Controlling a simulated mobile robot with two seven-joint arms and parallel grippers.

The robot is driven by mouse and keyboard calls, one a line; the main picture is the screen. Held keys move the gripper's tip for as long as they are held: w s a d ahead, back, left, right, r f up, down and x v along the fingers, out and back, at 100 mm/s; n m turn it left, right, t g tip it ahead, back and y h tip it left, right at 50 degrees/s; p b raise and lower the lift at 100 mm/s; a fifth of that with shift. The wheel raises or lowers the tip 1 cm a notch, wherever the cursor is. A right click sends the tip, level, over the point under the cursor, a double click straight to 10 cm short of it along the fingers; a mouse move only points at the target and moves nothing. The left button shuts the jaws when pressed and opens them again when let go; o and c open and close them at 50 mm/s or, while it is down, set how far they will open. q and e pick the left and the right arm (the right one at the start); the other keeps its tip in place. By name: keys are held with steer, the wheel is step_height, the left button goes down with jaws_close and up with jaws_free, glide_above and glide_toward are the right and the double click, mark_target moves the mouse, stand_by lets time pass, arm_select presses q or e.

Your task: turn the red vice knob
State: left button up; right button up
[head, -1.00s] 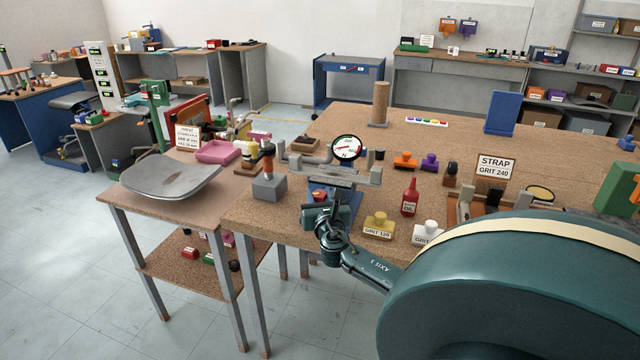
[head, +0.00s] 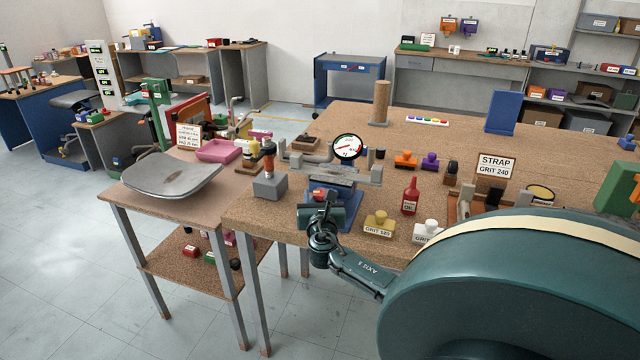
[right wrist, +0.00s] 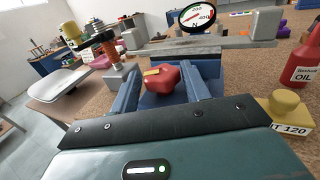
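The red vice knob (head: 318,191) is on the front of the blue vice (head: 349,219) at the bench's near edge. In the right wrist view the knob (right wrist: 176,80) is a rounded red grip with a yellow mark on top. My right gripper (head: 320,204) is just in front of the knob in the head view. In the right wrist view two blue-grey fingers stand apart on either side of the knob; I cannot tell whether they touch it. The grey vice jaws and a round dial (head: 347,148) are behind the knob. My left gripper is not in view.
A red oil bottle (head: 410,197) and a yellow grit block (head: 379,224) stand right of the vice. A grey block with an orange-handled tool (head: 268,184) stands left. A side table with a grey seat pan (head: 170,174) is further left.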

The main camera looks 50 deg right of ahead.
steer(key=shift+o, duration=0.7)
steer(key=shift+d+r, duration=0.1)
steer(key=v, duration=1.3)
steer(key=shift+b, duration=0.45)
